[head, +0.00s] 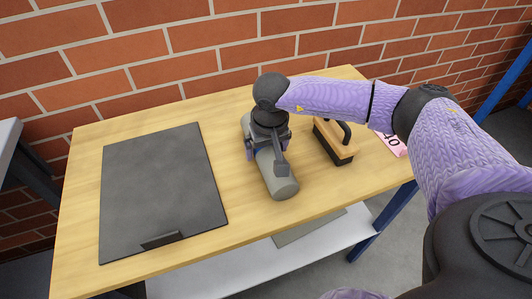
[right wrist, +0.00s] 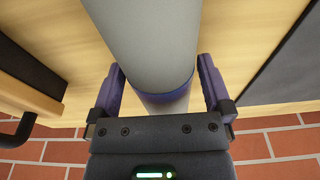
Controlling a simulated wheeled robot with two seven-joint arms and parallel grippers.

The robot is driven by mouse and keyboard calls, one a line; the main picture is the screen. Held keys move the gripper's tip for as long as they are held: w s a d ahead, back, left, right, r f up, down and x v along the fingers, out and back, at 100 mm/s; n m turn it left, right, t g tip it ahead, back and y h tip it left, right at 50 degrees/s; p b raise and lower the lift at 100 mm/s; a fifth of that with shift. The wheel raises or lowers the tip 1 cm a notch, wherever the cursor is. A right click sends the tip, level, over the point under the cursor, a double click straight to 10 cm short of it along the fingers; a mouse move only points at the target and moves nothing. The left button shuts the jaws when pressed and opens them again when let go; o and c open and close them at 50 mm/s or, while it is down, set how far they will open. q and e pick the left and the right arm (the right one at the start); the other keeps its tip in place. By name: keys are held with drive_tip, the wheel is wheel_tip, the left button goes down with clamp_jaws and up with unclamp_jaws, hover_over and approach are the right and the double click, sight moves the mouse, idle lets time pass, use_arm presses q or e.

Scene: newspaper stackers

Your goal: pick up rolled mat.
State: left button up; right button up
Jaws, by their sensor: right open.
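The rolled mat (head: 281,184) is a grey cylinder lying on the wooden table (head: 110,140). It also shows in the right wrist view (right wrist: 150,40), with a blue band (right wrist: 163,88) around it. My right gripper (head: 266,150) is over the mat from above. In the right wrist view, its open fingers (right wrist: 161,78) stand on either side of the mat near the band, with small gaps showing. The gripper hides part of the mat in the head view. My left gripper is not in view.
A flat dark board (head: 160,185) with a small raised tab lies on the left. A wooden block with a dark handle (head: 333,143) sits just right of the mat. A pink item (head: 393,144) lies near the right edge. A brick wall (head: 200,45) stands behind the table.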

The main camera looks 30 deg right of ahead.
drive_tip(key=shift+r, duration=0.1)
clamp_jaws()
drive_tip(key=shift+r, duration=0.1)
